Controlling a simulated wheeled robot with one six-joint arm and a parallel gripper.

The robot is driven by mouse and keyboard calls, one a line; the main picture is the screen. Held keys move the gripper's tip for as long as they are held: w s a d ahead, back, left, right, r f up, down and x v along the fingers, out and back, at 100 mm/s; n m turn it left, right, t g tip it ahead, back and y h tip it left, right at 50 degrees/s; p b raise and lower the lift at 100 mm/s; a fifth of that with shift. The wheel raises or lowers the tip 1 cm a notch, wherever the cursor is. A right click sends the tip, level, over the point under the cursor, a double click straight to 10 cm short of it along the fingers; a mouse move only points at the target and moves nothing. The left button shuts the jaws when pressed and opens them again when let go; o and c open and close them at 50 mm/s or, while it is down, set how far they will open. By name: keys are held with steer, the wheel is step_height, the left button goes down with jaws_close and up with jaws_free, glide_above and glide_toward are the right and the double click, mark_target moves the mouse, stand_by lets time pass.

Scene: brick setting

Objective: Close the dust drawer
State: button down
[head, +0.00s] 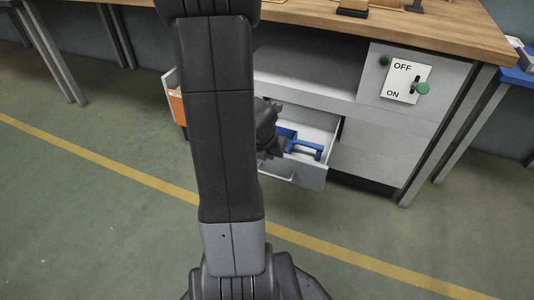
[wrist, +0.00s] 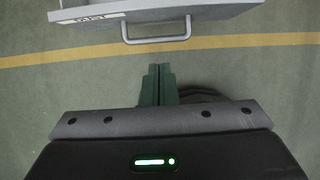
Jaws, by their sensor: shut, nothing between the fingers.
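A grey drawer (head: 309,175) stands pulled out under the workbench, right of my arm in the head view. A blue item (head: 303,144) lies in it. In the wrist view, a grey drawer front (wrist: 220,28) with a bar handle (wrist: 157,38) and a small label (wrist: 92,20) crosses the top; the label looks like "DUST". My gripper (wrist: 158,70) is shut and empty, with its fingertips a short gap from the handle, not touching it. My arm hides the fingertips and part of the drawer area in the head view.
The wooden-topped workbench (head: 455,35) carries a switch plate (head: 405,82) marked OFF and ON, with a green knob. An orange item (head: 178,107) shows left of my arm. The green floor in front is clear.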

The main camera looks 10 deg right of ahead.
steer(key=b, duration=0.7)
glide_toward(279, 162)
step_height(279, 162, down, 4)
steer(key=s+a, duration=0.1)
steer(key=s, duration=0.1)
steer(key=shift+w+d+p, duration=0.45)
steer(key=shift+w+p, duration=0.2)
steer(key=shift+w, duration=0.1)
steer(key=shift+w+d+p, duration=0.45)
steer(key=shift+w+p, duration=0.2)
steer(key=shift+w, duration=0.1)
steer(key=shift+w+r, duration=0.1)
steer(key=shift+w, duration=0.05)
